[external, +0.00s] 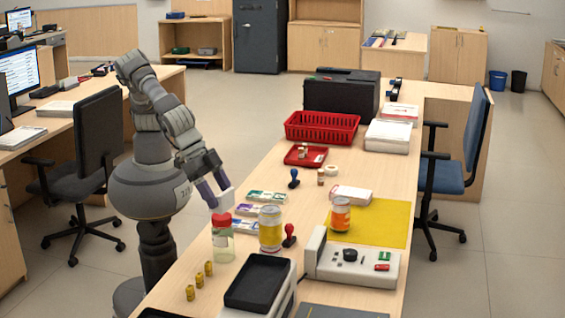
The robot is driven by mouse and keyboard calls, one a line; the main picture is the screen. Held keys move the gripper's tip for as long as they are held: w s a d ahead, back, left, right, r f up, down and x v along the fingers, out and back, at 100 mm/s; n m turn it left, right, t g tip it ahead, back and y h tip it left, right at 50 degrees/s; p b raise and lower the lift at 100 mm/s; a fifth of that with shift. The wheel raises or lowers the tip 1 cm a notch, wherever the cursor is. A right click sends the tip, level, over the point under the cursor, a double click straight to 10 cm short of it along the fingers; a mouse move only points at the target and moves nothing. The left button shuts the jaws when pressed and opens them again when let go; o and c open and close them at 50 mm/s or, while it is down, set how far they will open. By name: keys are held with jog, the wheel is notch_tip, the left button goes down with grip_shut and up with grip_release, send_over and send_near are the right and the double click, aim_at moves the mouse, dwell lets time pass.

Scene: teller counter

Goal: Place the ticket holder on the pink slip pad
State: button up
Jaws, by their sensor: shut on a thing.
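My gripper (217,193) hangs over the left edge of the counter, pointing down and right. It is shut on a small white object (226,201), which may be the ticket holder; its shape is partly hidden by the fingers. The object is above and behind the red-lidded jar (222,244); the exact gap is unclear. No plainly pink pad stands out. A white pad with a reddish edge (351,194) lies at the yellow mat's back left corner and may be the pink slip pad.
A red tray (305,156) and red basket (322,128) lie farther back. A device (352,263) stands in front.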

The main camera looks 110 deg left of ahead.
jog(key=shift+w+a+r, duration=0.1)
jog(key=shift+a+r, duration=0.05)
jog(key=shift+r, duration=0.7)
jog(key=w+a+n+y, duration=0.15)
jog(key=w+a, duration=0.25)
jog(key=a, duration=0.6)
jog(key=w+a+n+y+p, duration=0.1)
jog(key=w+a+n, duration=0.15)
jog(key=a, duration=0.65)
jog(key=w+a+n+y, duration=0.1)
jog(key=w+a, duration=0.3)
jog(key=a, duration=0.6)
jog(key=s+a+n+g+y+p, duration=0.1)
jog(key=s+a+n, duration=0.25)
jog(key=a, duration=1.35)
jog(key=s+a+n+g+y, duration=0.1)
jog(key=s+a+n, duration=0.25)
jog(key=a, duration=1.25)
jog(key=b, duration=0.4)
send_near(340, 189)
jog(key=a, duration=0.2)
jog(key=shift+w+f+m, duration=0.3)
jog(key=shift+w+m, duration=0.1)
jog(key=shift+w, duration=0.3)
jog(key=shift+w+f, duration=0.2)
jog(key=shift+f, duration=0.1)
notch_tip(340, 189, down, 3)
jog(key=shift+f+b, duration=0.1)
jog(key=shift+b, duration=0.95)
jog(key=shift+r, duration=0.2)
